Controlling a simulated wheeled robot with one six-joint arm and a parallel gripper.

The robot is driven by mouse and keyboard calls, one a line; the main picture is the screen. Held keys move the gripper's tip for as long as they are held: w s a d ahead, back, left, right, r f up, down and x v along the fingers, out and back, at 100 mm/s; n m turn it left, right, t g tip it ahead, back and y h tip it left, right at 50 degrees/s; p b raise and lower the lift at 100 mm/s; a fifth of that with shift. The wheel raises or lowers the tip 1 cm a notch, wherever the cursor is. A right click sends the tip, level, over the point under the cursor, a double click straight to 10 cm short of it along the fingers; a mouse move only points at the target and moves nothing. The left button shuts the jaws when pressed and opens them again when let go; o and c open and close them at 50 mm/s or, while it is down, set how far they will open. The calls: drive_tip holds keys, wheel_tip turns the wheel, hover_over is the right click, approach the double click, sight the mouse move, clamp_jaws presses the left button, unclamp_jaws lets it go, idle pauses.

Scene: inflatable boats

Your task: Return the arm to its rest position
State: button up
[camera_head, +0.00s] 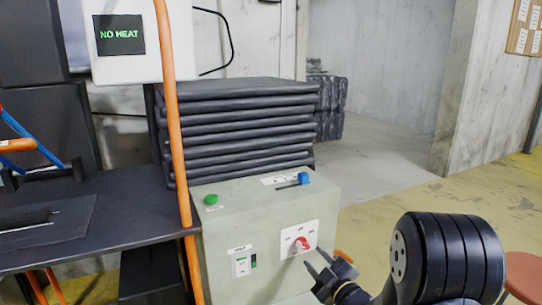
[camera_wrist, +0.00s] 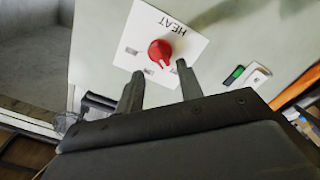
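My gripper (camera_head: 316,261) is in front of the grey-green control box (camera_head: 225,215), close to its red knob (camera_head: 299,244). In the wrist view the two dark fingers of my gripper (camera_wrist: 159,70) are spread apart with nothing between them. The red knob (camera_wrist: 160,50) shows just beyond the fingertips, on a white plate (camera_wrist: 137,28) marked HEAT. The fingers look clear of the knob, but the exact gap is hard to tell. My black arm is at the lower right of the head view, partly cut off.
An orange pole (camera_head: 172,120) and dark table (camera_head: 125,210) stand left.

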drive_tip(key=s+d+f+m+g+h, duration=0.1)
drive_tip(key=s+f+m+g+h, duration=0.1)
drive_tip(key=s, duration=0.9)
drive_tip(key=s+d+f+m+g+h, duration=0.1)
drive_tip(key=s+m+g+h, duration=0.4)
drive_tip(key=s, duration=0.7)
drive_tip(key=shift+s+d+f+m+h, duration=0.3)
drive_tip(key=shift+f+m, duration=0.2)
drive_tip(key=shift+m, duration=0.6)
drive_tip(key=shift+s+f, duration=0.1)
drive_tip(key=shift+f, duration=0.05)
